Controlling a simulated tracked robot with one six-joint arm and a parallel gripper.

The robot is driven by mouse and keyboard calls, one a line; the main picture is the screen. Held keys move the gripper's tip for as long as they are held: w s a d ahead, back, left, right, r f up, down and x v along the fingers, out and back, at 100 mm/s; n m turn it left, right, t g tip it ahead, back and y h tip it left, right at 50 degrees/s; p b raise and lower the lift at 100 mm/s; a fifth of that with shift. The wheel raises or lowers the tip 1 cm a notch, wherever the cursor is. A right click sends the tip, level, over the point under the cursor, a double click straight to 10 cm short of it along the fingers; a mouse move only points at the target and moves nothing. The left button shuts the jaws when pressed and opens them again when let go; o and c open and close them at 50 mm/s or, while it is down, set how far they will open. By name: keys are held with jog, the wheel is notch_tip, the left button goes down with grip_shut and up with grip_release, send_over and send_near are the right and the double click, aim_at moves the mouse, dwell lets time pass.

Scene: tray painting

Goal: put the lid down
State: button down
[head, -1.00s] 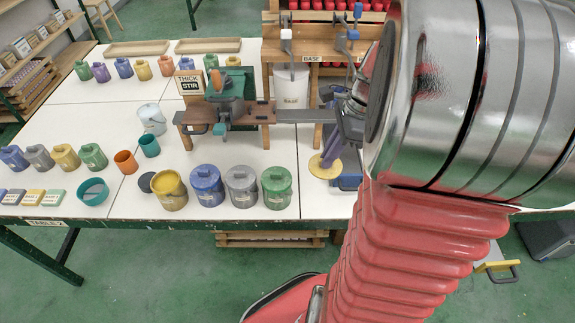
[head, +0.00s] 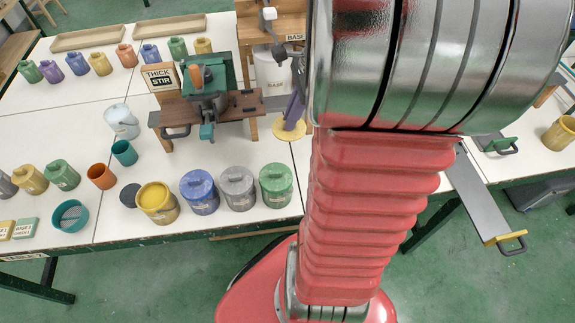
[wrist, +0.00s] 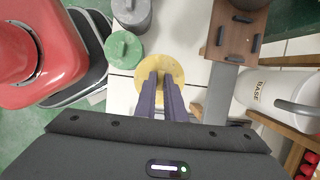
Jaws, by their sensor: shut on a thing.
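A round yellow lid (head: 289,133) is held by my gripper (wrist: 160,77), whose purple fingers are closed on its middle. The lid (wrist: 160,60) looks roughly level in the wrist view. In the head view it appears behind the green pot, right of the stirring stand; its height over the white table is hard to tell. A yellow pot (head: 157,204) stands without a lid near the table's front edge, yellow paint showing inside. My arm hides the area right of the lid in the head view.
Lidded blue (head: 199,190), grey (head: 238,188) and green (head: 276,185) pots stand in a row. A dark disc (head: 130,195) lies beside the yellow pot. The stirring stand (head: 208,105) and a white BASE bucket (head: 275,70) are behind.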

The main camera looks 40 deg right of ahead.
notch_tip(320, 180, down, 14)
jog(key=shift+s+f, duration=0.1)
dwell(0.5)
jog(key=shift+f, duration=1.95)
jog(key=c, duration=1.8)
grip_release()
jog(key=shift+c, duration=0.2)
